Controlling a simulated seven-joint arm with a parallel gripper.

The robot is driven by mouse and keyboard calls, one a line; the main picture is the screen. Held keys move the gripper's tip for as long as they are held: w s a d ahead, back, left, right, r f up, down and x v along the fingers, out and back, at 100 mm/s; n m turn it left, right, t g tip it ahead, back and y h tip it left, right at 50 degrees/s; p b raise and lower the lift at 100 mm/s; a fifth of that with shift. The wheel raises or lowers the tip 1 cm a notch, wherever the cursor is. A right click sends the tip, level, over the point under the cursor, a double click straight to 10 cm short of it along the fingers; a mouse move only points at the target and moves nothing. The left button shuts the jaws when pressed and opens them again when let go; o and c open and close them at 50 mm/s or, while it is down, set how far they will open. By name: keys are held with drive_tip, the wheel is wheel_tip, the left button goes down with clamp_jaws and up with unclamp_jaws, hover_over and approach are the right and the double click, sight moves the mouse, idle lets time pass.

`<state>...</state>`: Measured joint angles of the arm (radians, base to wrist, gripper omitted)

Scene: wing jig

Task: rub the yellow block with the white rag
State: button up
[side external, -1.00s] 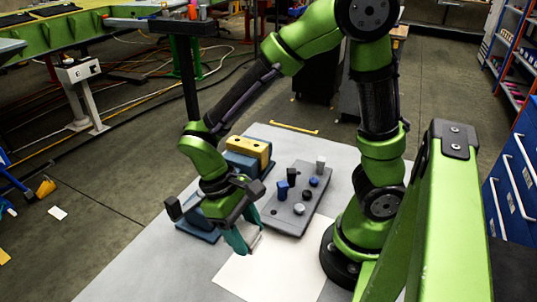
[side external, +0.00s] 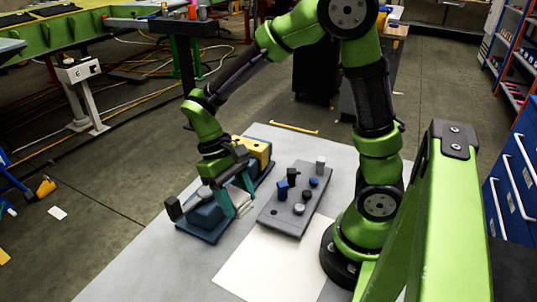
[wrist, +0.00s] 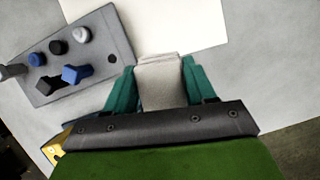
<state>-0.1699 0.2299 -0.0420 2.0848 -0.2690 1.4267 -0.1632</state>
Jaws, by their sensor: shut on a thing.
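The yellow block (side external: 262,152) sits at the far end of a dark blue board (side external: 268,175), partly hidden behind my arm. A corner of it shows at the lower left of the wrist view (wrist: 58,147). My gripper (side external: 235,207) has teal fingers and is shut on the white rag (wrist: 161,82), a pale folded pad between the fingertips. The rag is mostly hidden by the fingers in the side external view. My gripper is over the strip between the board and the grey peg tray, nearer to me than the yellow block and apart from it.
A blue rounded piece (side external: 207,212) lies on the near part of the board. A grey tray (side external: 283,222) with several grey, black and blue pegs stands to the right. A white sheet (side external: 270,265) lies flat in front. The grey table's left front is clear.

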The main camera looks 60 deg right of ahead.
drive_tip(key=w+d+r, duration=0.3)
drive_tip(key=w+d, duration=0.3)
drive_tip(key=d, duration=0.6)
wheel_tip(320, 180, up, 3)
hover_over(260, 146)
drive_tip(key=w+a, duration=0.1)
drive_tip(key=shift+w+a+r, duration=0.2)
drive_tip(key=shift+d+f+n+h, duration=0.15)
drive_tip(key=shift+d+f+n, duration=0.15)
drive_tip(key=shift+f, duration=0.4)
drive_tip(key=shift+d+f+n+h, duration=0.1)
drive_tip(key=shift+d+f+n, duration=0.05)
drive_tip(key=shift+f+n, duration=0.4)
drive_tip(key=shift+d+f+n+h, duration=0.15)
drive_tip(key=shift+d+f+n, duration=0.1)
drive_tip(key=shift+f, duration=0.55)
drive_tip(key=shift+w+f, duration=0.3)
drive_tip(key=shift+f, duration=0.6)
drive_tip(key=shift+c, duration=0.4)
drive_tip(key=shift+w+a, duration=0.15)
drive_tip(key=shift+w, duration=1.7)
drive_tip(key=s, duration=0.4)
drive_tip(key=shift+s, duration=0.1)
wheel_tip(260, 146, up, 8)
drive_tip(key=shift+r, duration=0.1)
